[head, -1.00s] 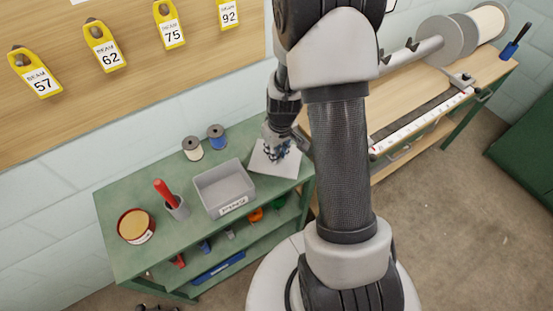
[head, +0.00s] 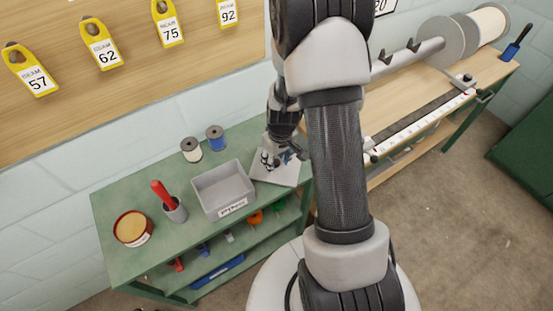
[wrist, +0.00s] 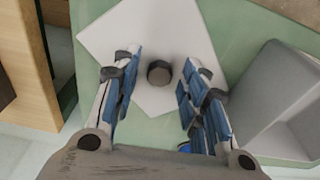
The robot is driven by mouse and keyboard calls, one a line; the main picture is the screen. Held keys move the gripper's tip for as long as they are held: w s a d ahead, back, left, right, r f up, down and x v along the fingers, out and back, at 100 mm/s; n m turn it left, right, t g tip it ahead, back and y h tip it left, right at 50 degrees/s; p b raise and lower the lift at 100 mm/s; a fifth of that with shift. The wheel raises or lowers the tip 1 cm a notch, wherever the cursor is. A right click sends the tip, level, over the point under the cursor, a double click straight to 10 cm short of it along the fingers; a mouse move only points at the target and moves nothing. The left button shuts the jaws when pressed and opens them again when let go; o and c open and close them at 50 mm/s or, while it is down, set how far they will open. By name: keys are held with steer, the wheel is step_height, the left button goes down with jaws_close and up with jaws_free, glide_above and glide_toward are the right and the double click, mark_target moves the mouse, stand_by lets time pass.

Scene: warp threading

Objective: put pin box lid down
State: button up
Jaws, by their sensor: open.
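The pin box lid (head: 284,178) is a light grey plate at the right end of the green table, just right of the open grey box. It looks flat on the table top. In the wrist view the lid (wrist: 150,30) shows its round dark knob (wrist: 160,72) in the middle. My gripper (head: 271,161) is open over the lid. In the wrist view its blue-padded fingers (wrist: 158,84) stand left and right of the knob, with a gap on both sides. The grey pin box (head: 222,190) is empty, with a label on its front.
Two thread spools (head: 191,149) stand behind the box. A wooden bench (head: 430,100) with a ruler is on the right. My arm hides part of the table's right end.

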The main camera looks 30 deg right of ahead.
step_height(320, 180, up, 12)
steer(key=s+p, duration=0.1)
steer(key=p, duration=0.3)
step_height(320, 180, up, 9)
glide_above(279, 170)
steer(key=s+a, duration=0.1)
steer(key=a, duration=0.3)
steer(key=s+a+r+t, duration=0.1)
steer(key=s+a+r, duration=0.3)
steer(key=s+r, duration=0.3)
steer(key=s+a+r+t, duration=0.2)
steer(key=s+a+r, duration=0.2)
steer(key=s+r, duration=0.3)
steer(key=s, duration=0.3)
steer(key=shift+a+r+m, duration=0.2)
steer(key=shift+a+m, duration=0.05)
steer(key=shift+m, duration=0.15)
steer(key=shift+c, duration=0.2)
